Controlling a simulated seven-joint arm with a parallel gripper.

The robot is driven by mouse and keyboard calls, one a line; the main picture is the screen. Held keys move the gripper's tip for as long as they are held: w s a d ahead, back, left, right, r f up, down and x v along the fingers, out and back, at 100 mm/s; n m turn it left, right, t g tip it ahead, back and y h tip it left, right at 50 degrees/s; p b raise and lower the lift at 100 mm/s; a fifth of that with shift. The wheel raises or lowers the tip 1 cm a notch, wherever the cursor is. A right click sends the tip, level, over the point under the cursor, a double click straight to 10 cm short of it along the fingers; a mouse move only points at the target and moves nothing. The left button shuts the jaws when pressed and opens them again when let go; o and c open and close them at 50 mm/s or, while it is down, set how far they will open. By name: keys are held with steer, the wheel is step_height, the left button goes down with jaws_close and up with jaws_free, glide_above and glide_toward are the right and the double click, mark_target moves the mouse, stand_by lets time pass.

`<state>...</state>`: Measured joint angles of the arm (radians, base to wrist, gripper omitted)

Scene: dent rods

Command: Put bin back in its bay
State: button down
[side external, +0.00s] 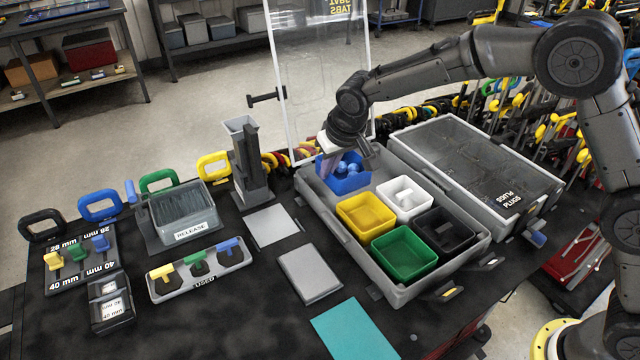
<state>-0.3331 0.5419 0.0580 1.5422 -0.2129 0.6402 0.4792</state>
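A blue bin (350,186) with rounded blue pieces in it is at the back left of the grey open case (420,281). My gripper (331,158) points down at the bin's back left rim. The fingers overlap the rim in this view, and I cannot tell whether they are open or closed on it. I also cannot tell whether the bin rests on the case floor or is slightly above it. A yellow bin (366,213), a white bin (404,200), a green bin (404,254) and a black bin (444,235) sit in front of it in the case.
A clear upright panel (318,70) stands behind the case's left end. A lidded case (480,165) lies to the right. A grey post (248,160), a RELEASE box (182,217) and a USED rack (200,268) are left. Flat grey pads and a teal sheet (354,330) lie in front.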

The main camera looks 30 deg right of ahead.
steer(key=shift+w+a+f, duration=0.15)
steer(key=shift+w+f, duration=0.4)
steer(key=shift+f, duration=0.1)
steer(key=shift+w+a+f, duration=0.15)
steer(key=shift+w+f, duration=0.35)
steer(key=shift+f, duration=0.1)
steer(key=shift+w+f, duration=0.1)
steer(key=shift+f, duration=1.5)
steer(key=c, duration=1.4)
jaws_free()
steer(key=shift+f, duration=0.15)
steer(key=shift+o, duration=0.2)
